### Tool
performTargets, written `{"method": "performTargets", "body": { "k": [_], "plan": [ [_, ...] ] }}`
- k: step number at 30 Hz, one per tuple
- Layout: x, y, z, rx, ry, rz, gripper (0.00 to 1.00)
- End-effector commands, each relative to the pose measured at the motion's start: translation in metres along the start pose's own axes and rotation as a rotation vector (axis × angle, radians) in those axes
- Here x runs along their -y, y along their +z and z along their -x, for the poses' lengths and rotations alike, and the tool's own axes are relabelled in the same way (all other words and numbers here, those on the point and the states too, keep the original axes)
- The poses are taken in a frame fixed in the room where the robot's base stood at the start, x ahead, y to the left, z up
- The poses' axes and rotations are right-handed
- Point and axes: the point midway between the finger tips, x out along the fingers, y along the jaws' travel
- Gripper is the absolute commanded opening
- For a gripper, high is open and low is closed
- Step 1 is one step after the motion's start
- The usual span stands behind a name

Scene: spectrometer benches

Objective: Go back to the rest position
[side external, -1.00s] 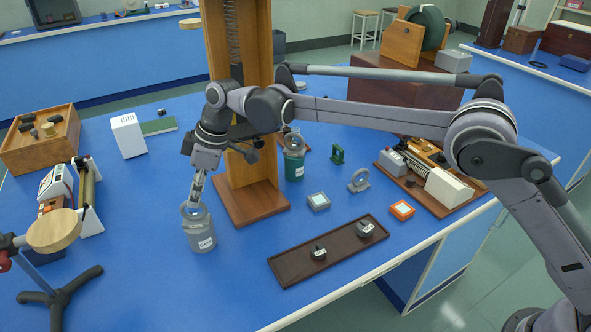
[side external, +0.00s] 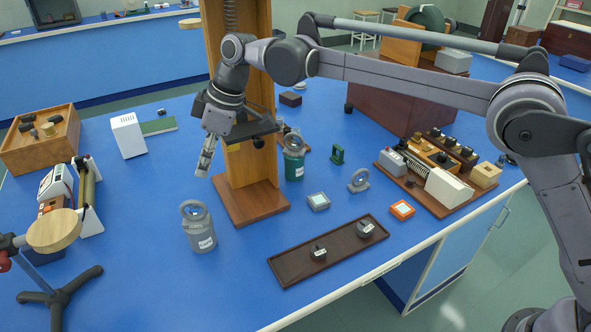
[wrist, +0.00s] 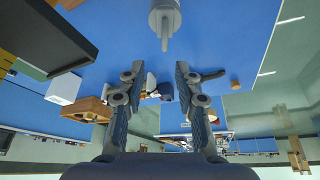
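My gripper (side external: 204,168) hangs in the air above the blue bench, up and apart from the grey labelled canister (side external: 199,232) with a ring on top. In the wrist view, the two fingers of my gripper (wrist: 158,72) stand apart with nothing between them. A grey cylinder with a narrow stem, seemingly the same canister (wrist: 165,20), shows beyond the fingertips at the top of that view. The canister stands upright on the bench.
A tall wooden stand (side external: 251,196) is just right of my gripper. A dark tray (side external: 300,266) with two small weights lies in front. A tripod stand (side external: 58,290) is at left.

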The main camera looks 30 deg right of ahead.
Motion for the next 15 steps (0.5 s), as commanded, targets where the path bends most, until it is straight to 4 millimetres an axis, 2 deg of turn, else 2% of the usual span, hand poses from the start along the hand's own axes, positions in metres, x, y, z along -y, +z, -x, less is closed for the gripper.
{"method": "performTargets", "body": {
  "k": [5,11,15],
  "plan": [
    [-0.016,0.011,0.045,-0.054,0.106,-0.096,0.33],
    [-0.025,0.066,0.091,-0.062,0.171,-0.237,0.33],
    [-0.023,0.11,0.12,-0.071,0.221,-0.341,0.33]
  ]
}}
